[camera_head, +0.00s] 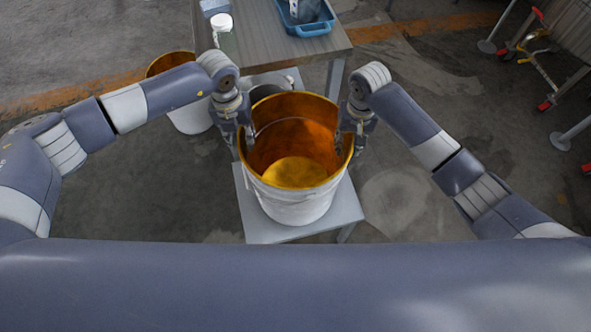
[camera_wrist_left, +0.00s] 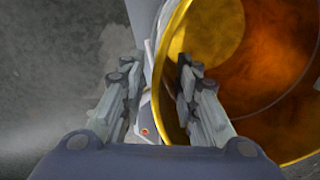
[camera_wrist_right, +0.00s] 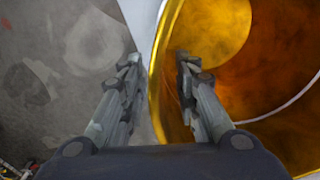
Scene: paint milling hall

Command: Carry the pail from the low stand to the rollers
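The pail (camera_head: 290,208) is white outside and glossy amber inside, and stands upright on the low grey stand (camera_head: 346,207). A thin wire handle shows inside its mouth. My left gripper (camera_head: 240,138) is at the pail's left rim, with one finger inside and one outside. The left wrist view shows a gap between its fingers (camera_wrist_left: 157,72), so it is open around the wall. My right gripper (camera_head: 352,132) straddles the right rim the same way. The right wrist view shows its fingers (camera_wrist_right: 157,62) apart, with the rim between them. I cannot make out the rollers.
A table (camera_head: 265,35) behind the stand holds a blue tray (camera_head: 315,28) and a white-lidded jar (camera_head: 222,30). Another pail (camera_head: 190,118) stands on the floor behind my left arm. A wheeled frame (camera_head: 560,50) is at the far right. The floor right of the stand is clear.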

